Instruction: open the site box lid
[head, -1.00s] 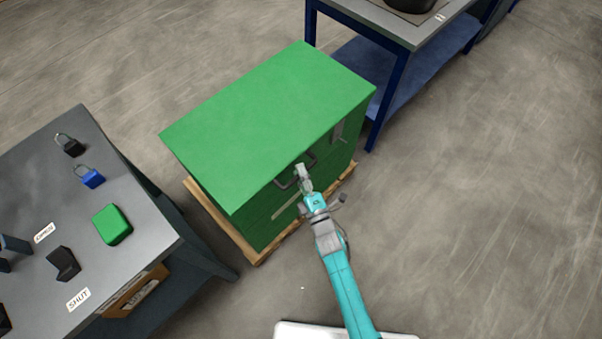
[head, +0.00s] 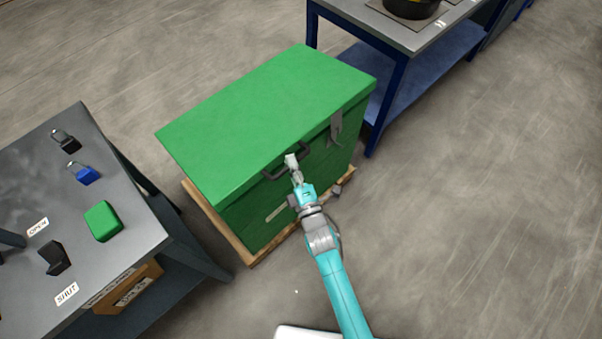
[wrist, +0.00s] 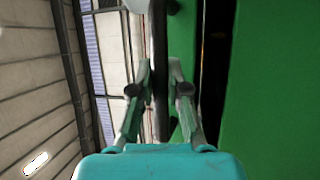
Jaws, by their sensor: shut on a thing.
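The site box (head: 330,160) is a large green chest on a wooden pallet. Its flat green lid (head: 265,115) covers the top. A dark bar handle (head: 271,176) is on the lid's front; it also runs upright through the wrist view (wrist: 160,60). My gripper (head: 292,160) is at the box front, shut on the handle, with one finger on each side of the bar in the wrist view (wrist: 161,80). The wrist view shows a dark gap between a narrow green strip and a wider green face, seemingly lid and box body. A grey latch (head: 336,127) is at the front right.
A grey table (head: 130,215) at left holds a black padlock (head: 67,143), a blue padlock (head: 84,173), a green block (head: 103,221) and OPEN and SHUT labels. A blue-framed bench (head: 400,75) stands close behind right. The floor at right is clear.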

